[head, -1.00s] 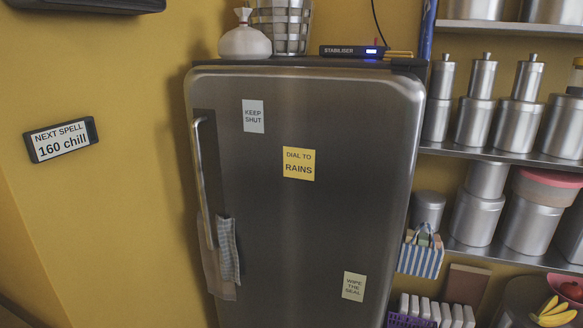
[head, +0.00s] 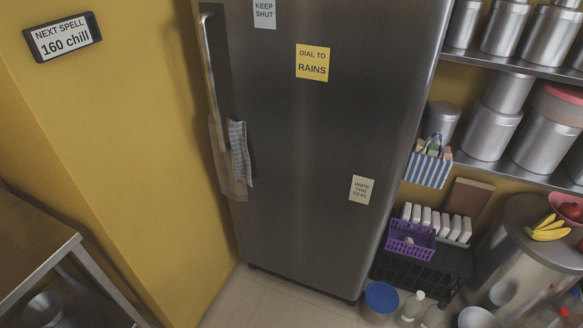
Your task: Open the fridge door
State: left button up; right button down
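The fridge (head: 300,150) stands straight ahead in the head view, with a dark steel door that looks shut. Its top is cut off by the frame. A long vertical bar handle (head: 211,75) runs down the left side of the door. A checked cloth (head: 240,152) and a clear bag (head: 226,168) hang at the handle's lower end. Notes on the door read "KEEP SHUT", "DIAL TO RAINS" and "WIPE THE SEAL". Neither of my grippers shows.
A steel table (head: 40,245) stands at the lower left. Shelves with steel canisters (head: 492,128) line the right. A purple basket (head: 411,239), a blue-lidded bucket (head: 381,299) and bottles (head: 412,305) sit low right of the fridge. Bare floor (head: 262,300) shows before the fridge.

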aim_at(316, 107)
jog(key=u, duration=0.55)
jog(key=k, duration=0.6)
jog(key=u, duration=1.1)
jog(key=i, duration=0.8)
jog(key=z, duration=0.6)
jog(key=i, duration=0.7)
jog(key=z, duration=0.8)
